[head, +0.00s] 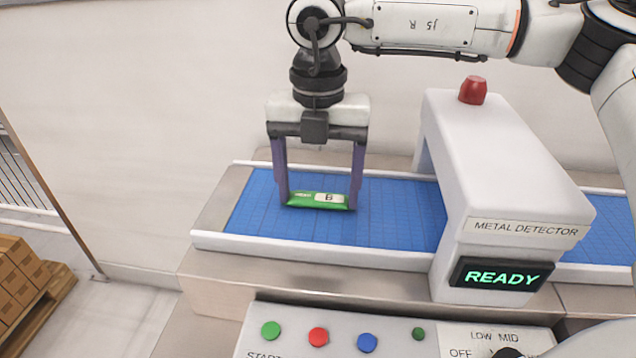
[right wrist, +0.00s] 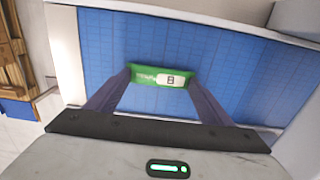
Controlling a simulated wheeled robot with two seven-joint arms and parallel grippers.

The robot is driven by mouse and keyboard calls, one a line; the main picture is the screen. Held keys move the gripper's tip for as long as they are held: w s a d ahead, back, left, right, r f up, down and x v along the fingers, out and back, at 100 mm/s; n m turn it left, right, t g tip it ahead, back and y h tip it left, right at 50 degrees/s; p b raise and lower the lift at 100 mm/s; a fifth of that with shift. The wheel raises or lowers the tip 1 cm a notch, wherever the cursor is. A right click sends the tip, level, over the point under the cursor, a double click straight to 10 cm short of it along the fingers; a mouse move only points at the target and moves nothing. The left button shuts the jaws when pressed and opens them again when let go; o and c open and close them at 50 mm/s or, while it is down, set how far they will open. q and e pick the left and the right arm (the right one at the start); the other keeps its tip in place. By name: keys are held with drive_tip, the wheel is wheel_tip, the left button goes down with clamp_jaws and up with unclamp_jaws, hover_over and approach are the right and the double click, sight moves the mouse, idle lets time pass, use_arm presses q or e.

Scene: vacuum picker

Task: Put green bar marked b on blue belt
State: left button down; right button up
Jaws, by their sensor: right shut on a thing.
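The green bar (head: 318,201) with a white label marked B is at the left part of the blue belt (head: 390,213). My right gripper (head: 319,203) points down over the belt, with its two purple fingers at the two ends of the bar, shut on it. In the right wrist view the bar (right wrist: 162,77) lies between the fingertips, label facing the camera, with the blue belt (right wrist: 230,60) behind it. I cannot tell whether the bar touches the belt. My left gripper is not in view.
A white metal detector (head: 500,160) with a red lamp (head: 473,90) spans the belt to the right; its display (head: 500,276) reads READY. A control panel (head: 390,350) with coloured buttons stands in front. Boxes on a pallet (head: 25,285) are at the far left. The belt around the bar is clear.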

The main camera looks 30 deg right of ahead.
sight(318, 198)
drive_tip(key=shift+f, duration=0.1)
drive_tip(key=shift+f, duration=0.15)
drive_tip(key=o, duration=1.1)
drive_tip(key=shift+r, duration=0.2)
drive_tip(key=shift+r, duration=0.25)
drive_tip(key=shift+w+r, duration=0.1)
drive_tip(key=shift+r, duration=0.3)
wheel_tip(318, 198, up, 11)
drive_tip(key=shift+f, duration=0.1)
